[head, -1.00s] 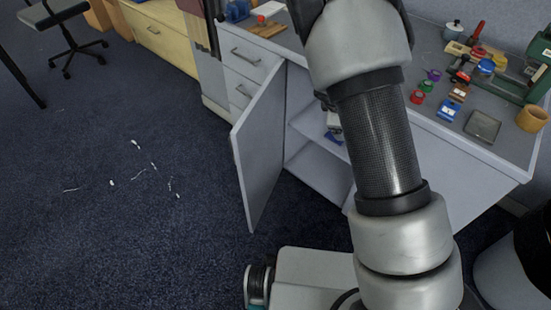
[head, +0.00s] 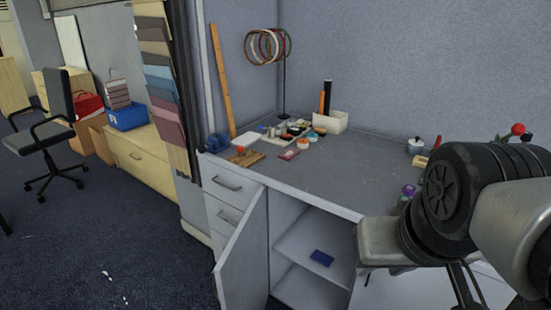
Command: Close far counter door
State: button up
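The counter door (head: 245,262) is a grey panel on the front of the counter cabinet. It stands open, swung out toward me and to the left.
The counter top (head: 345,178) bears small tools, a white box (head: 331,121) and a ring stand (head: 284,85). Drawers (head: 229,185) are left of the open cabinet. An office chair (head: 52,130) stands at the far left. The blue carpet (head: 140,250) left of the door is clear apart from small white scraps.

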aim_at(240, 277)
jog(key=j+z, duration=0.2)
jog(key=j, duration=0.55)
jog(key=j+z, duration=0.15)
jog(key=j, duration=0.55)
jog(key=k+j+z, duration=0.2)
jog(key=j, duration=0.55)
jog(key=i+l+u, duration=0.15)
jog(key=u, duration=0.2)
jog(key=i+l+u, duration=0.15)
jog(key=l+u, duration=0.15)
